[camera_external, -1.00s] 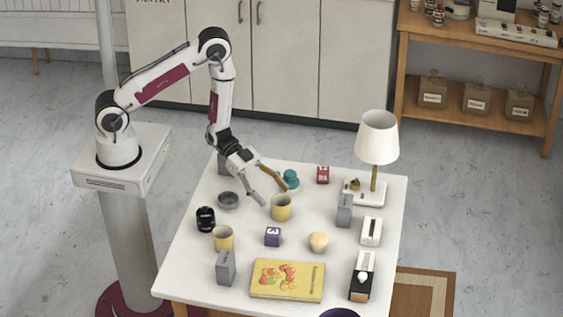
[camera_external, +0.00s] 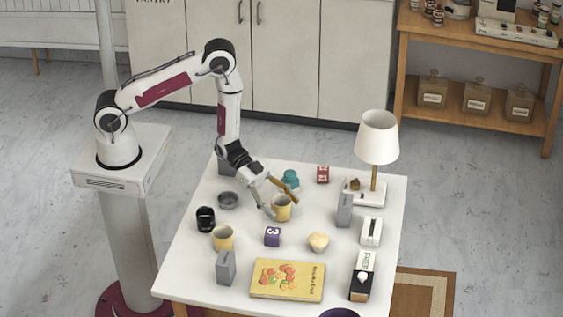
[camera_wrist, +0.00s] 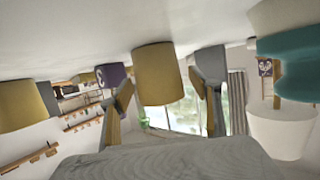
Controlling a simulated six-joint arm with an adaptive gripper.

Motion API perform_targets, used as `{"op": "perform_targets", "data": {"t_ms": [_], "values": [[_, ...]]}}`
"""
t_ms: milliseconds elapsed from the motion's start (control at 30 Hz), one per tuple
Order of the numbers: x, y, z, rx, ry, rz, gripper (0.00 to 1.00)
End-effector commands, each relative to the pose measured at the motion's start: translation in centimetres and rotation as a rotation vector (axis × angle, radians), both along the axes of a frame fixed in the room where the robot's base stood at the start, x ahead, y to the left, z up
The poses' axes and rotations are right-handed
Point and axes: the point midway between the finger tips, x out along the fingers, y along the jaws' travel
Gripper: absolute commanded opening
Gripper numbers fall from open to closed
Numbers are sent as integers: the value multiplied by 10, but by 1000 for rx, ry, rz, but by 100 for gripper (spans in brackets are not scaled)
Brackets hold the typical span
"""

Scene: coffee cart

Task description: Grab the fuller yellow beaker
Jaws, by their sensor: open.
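Two yellow beakers stand upright on the white table. The farther yellow beaker (camera_external: 281,210) is by my gripper (camera_external: 281,203). My gripper is open, with its fingers on either side of this beaker and partly covering it. In the wrist view the same beaker (camera_wrist: 157,73) shows between the two fingertips (camera_wrist: 164,95), upside down in the picture. The nearer yellow beaker (camera_external: 223,240) stands to the front left, and shows at the left in the wrist view (camera_wrist: 22,108). The fill level of either beaker cannot be told clearly.
A teal object (camera_external: 290,179) stands just behind the far beaker. A purple numbered cube (camera_external: 272,237) and a pale round object (camera_external: 318,243) lie in front. A grey bowl (camera_external: 228,200) is to the left, a grey block (camera_external: 344,211) and a lamp (camera_external: 376,140) to the right.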

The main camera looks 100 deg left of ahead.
Motion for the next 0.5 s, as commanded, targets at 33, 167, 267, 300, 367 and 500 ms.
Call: {"op": "perform_targets", "data": {"t_ms": [33, 167, 267, 300, 367, 500], "values": [[0, 0, 0, 0, 0, 0, 63], [0, 0, 0, 0, 0, 0, 63], [0, 0, 0, 0, 0, 0, 50], [0, 0, 0, 0, 0, 0, 39], [0, 0, 0, 0, 0, 0, 24], [0, 0, 1, 0, -1, 0, 15]]}}
